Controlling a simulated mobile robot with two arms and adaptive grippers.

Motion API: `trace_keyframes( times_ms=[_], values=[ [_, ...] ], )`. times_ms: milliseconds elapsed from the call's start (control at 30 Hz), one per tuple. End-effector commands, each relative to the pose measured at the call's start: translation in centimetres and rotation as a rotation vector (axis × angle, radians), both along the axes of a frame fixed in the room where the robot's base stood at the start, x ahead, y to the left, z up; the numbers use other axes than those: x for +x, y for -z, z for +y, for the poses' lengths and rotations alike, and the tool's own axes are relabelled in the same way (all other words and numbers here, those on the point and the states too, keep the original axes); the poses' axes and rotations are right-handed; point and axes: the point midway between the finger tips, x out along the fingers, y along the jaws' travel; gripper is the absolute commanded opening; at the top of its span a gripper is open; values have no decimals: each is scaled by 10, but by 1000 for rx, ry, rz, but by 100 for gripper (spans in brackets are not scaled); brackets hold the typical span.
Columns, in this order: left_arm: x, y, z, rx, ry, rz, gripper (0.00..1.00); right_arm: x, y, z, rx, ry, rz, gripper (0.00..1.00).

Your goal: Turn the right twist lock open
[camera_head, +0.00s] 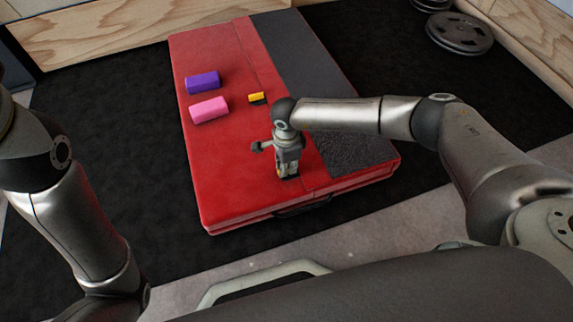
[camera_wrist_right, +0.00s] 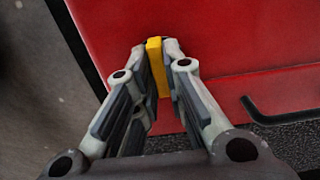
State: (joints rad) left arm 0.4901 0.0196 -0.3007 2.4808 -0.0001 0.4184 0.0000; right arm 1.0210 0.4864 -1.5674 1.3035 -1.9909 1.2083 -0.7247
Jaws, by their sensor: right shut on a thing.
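A red pad (camera_head: 230,175) with a dark grey strip lies on the black floor mat. My right gripper (camera_head: 287,178) points down over its near part and is shut on a yellow twist lock, the right one by its place under my right gripper. In the right wrist view, the yellow handle (camera_wrist_right: 155,62) stands between the two fingers (camera_wrist_right: 157,48). The fingers and wrist hide most of this lock in the head view. Another twist lock (camera_head: 257,97), yellow on a dark base, sits farther back on the pad, apart from the gripper. My left gripper is out of view.
A purple block (camera_head: 203,82) and a pink block (camera_head: 209,110) lie on the pad's left part. A dark carry handle (camera_head: 303,206) is on its near edge. Weight plates (camera_head: 459,34) lie at the back right. The pad's near left part is clear.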

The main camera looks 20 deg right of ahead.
Motion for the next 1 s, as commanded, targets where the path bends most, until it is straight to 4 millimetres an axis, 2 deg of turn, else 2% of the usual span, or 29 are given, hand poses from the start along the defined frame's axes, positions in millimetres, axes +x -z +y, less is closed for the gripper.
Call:
trace_keyframes(
  times_ms=[267,300,433,767,867,1000],
  values=[
    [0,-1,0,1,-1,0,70,0,0,0,0,-4,0,0],
    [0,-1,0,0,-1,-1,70,0,0,0,0,-4,0,15],
    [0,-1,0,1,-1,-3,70,0,0,0,0,-3,0,32],
    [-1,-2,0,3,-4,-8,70,0,-1,0,0,-2,-1,33],
    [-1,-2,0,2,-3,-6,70,1,-8,0,1,-1,-2,33],
    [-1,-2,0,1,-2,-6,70,1,-32,0,1,-3,-5,33]
  ],
)
